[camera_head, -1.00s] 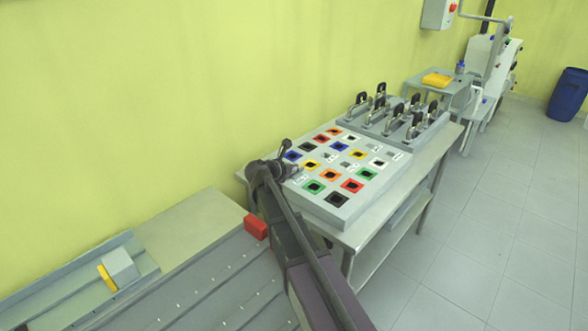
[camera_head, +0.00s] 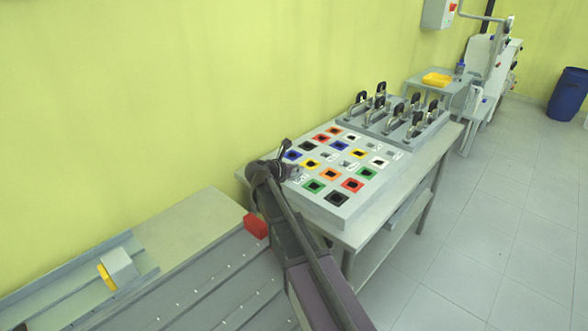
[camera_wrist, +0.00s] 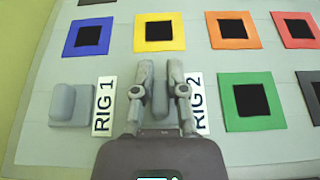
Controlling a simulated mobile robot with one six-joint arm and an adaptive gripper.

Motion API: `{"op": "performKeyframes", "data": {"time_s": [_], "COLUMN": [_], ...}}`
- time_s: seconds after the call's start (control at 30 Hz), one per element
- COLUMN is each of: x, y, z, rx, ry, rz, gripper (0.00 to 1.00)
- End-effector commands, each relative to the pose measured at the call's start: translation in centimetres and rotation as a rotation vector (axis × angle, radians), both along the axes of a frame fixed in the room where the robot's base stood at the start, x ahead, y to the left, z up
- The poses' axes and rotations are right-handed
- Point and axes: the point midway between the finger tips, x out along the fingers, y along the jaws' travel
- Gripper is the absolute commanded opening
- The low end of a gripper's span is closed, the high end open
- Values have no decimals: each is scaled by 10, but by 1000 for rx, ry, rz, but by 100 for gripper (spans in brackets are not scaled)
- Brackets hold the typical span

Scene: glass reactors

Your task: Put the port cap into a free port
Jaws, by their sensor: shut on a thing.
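My gripper (camera_wrist: 161,78) is over the grey port panel (camera_wrist: 40,140), with its two fingers shut on the grey upright grip of a port cap (camera_wrist: 159,103). The cap is between the RIG 1 label (camera_wrist: 104,104) and the RIG 2 label (camera_wrist: 198,100). Its lower part is partly hidden by the fingers, and I cannot tell whether it touches the panel. Square ports with black openings show around it: blue (camera_wrist: 88,37), yellow (camera_wrist: 159,31), orange (camera_wrist: 233,30), red (camera_wrist: 297,29) and green (camera_wrist: 251,100). In the head view my gripper (camera_head: 287,168) is at the panel's left edge.
Another grey cap (camera_wrist: 72,106) sits left of RIG 1. Several black-handled clamps (camera_head: 410,105) stand on a raised plate behind the panel. The yellow-green wall (camera_head: 150,100) runs along the left. A red block (camera_head: 256,225) is near my arm.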

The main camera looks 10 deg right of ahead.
Motion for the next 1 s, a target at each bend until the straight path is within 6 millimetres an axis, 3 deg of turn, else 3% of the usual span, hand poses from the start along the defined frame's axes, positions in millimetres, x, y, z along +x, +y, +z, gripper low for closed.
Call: {"op": "performKeyframes", "data": {"time_s": [0.6,0.63,0.73,0.77,1.0], "x": [0,-1,0,0,0], "y": [0,0,0,0,1], "z": [-3,-3,-3,-3,-2], "rx": [2,2,2,1,1], "ry": [0,0,1,1,0], "rz": [0,0,0,0,1], "gripper": [0,23,53,58,58]}}
